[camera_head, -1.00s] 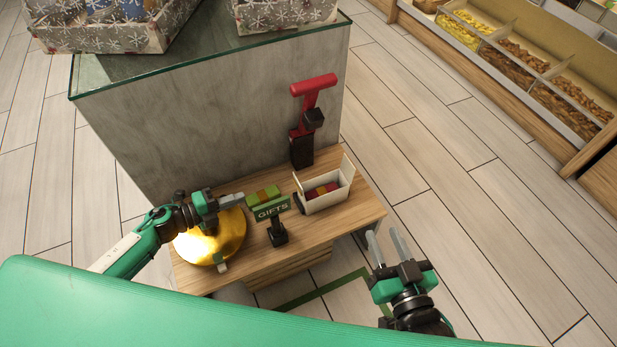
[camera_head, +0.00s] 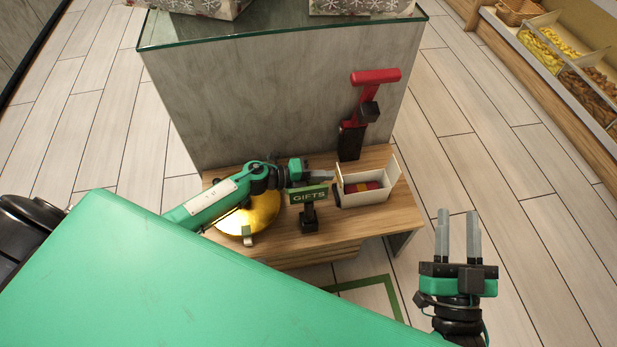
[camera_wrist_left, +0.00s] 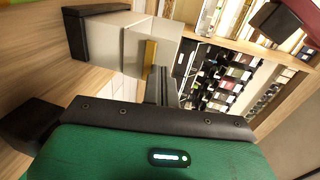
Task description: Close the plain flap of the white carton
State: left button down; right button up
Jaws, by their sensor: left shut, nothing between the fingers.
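The white carton (camera_head: 365,197) stands on the wooden table in the head view, its top open, with red and yellow contents inside. One flap (camera_head: 395,168) stands up at its right end and another (camera_head: 339,176) at its left end; I cannot tell which is the plain one. My left gripper (camera_head: 332,175) is shut and empty, its fingertips close to the carton's left end; contact is unclear. In the left wrist view, a pale carton (camera_wrist_left: 112,38) shows just beyond the fingers. My right gripper (camera_head: 458,212) is open and empty, in front and to the right of the table.
A GIFTS sign (camera_head: 309,195) on a black stand is in front of my left gripper. A round gold object (camera_head: 262,214) lies under my left arm. A red and black device (camera_head: 351,138) stands behind the carton, by the grey counter (camera_head: 270,95). Floor on the right is clear.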

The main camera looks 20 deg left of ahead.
pick_arm(q)
jog(key=shift+w+d, duration=0.2)
jog(key=shift+d, duration=0.2)
jog(key=shift+r, duration=0.1)
